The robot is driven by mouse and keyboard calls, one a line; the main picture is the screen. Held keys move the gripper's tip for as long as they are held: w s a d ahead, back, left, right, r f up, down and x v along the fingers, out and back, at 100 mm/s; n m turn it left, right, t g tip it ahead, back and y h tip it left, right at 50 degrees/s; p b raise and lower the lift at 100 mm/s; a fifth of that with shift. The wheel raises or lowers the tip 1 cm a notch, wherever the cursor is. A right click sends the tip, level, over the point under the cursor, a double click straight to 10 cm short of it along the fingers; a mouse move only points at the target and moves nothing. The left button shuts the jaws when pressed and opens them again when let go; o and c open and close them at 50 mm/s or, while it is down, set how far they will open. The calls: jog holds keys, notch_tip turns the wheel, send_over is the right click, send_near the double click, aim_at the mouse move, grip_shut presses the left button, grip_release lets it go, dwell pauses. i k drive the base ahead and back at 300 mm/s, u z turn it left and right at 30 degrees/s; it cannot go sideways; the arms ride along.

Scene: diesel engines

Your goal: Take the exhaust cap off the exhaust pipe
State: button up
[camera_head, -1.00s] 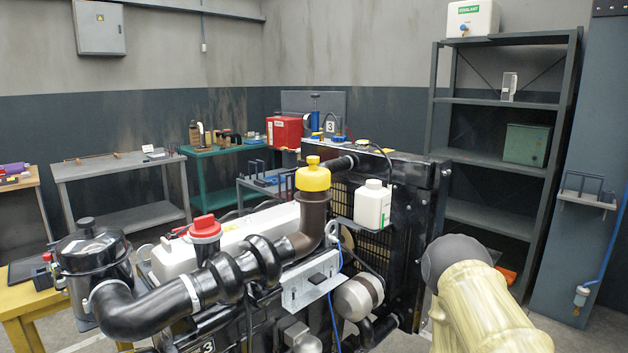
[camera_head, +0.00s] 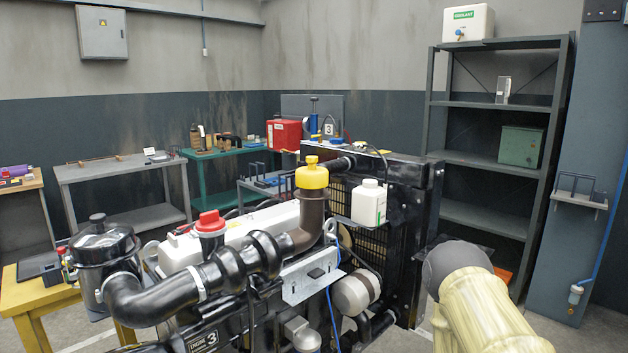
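The yellow exhaust cap (camera_head: 312,174) sits upright on top of the brown exhaust pipe (camera_head: 311,218), with a small knob on its top. My arm (camera_head: 480,300) shows at the lower right, apart from the cap and to the right of the engine. My gripper is not visible in this view.
A white bottle (camera_head: 369,203) stands close to the right of the pipe, by the black radiator (camera_head: 405,205). A red cap (camera_head: 210,222) and black hose (camera_head: 165,295) lie to the left. A shelf (camera_head: 487,160) stands at the back right. Space above the cap looks clear.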

aim_at(312, 177)
jog(key=k, duration=0.3)
jog(key=z, duration=1.05)
jog(key=i, duration=0.8)
jog(key=u, duration=1)
